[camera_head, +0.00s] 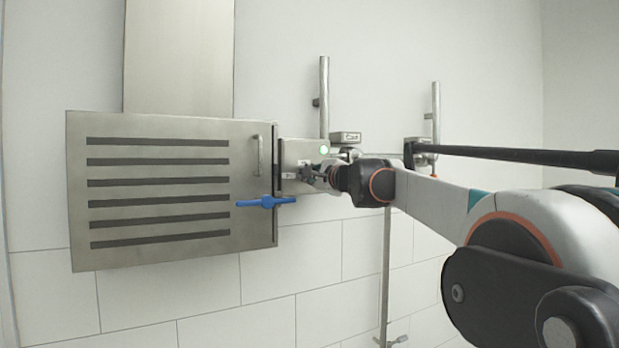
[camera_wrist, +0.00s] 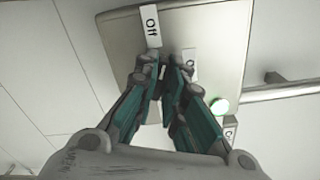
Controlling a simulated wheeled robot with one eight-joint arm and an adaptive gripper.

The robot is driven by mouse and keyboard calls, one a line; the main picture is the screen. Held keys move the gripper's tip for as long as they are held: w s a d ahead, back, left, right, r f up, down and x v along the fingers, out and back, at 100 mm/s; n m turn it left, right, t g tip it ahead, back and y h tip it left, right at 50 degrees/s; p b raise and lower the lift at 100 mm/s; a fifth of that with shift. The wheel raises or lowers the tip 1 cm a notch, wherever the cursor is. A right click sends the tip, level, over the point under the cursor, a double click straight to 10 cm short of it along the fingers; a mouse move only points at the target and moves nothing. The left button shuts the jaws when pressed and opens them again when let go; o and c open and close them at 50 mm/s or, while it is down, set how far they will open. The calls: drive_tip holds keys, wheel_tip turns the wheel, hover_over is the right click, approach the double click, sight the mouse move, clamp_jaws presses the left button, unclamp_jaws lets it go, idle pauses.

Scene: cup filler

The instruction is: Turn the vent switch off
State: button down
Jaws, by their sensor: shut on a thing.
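The metal switch panel (camera_head: 298,150) is on the wall, right of the slatted vent box. It fills the upper part of the wrist view (camera_wrist: 120,35). An "Off" label (camera_wrist: 151,26) shows beyond my fingertips, and a second label (camera_wrist: 189,62), partly hidden, is beside them. A green lamp (camera_wrist: 219,107) is lit on the panel; it also shows in the head view (camera_head: 323,150). My gripper (camera_head: 309,174) is at the panel, its fingertips (camera_wrist: 165,68) close together and shut on the vent switch. The switch itself is mostly hidden by the fingers, so its position is unclear.
The slatted vent box (camera_head: 160,255) is to the left, with a blue lever (camera_head: 265,202) at its lower right and a small handle (camera_head: 257,155). Vertical pipes (camera_head: 324,95) and a dark horizontal bar (camera_head: 500,155) are near my arm. The tiled wall below is mostly clear.

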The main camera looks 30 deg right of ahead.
drive_tip(key=shift+f+n, duration=0.15)
drive_tip(key=shift+n, duration=2.05)
drive_tip(key=c, duration=1.7)
unclamp_jaws()
drive_tip(key=shift+s, duration=0.1)
drive_tip(key=s, duration=0.7)
drive_tip(key=shift+s, duration=0.2)
drive_tip(key=shift+f, duration=0.1)
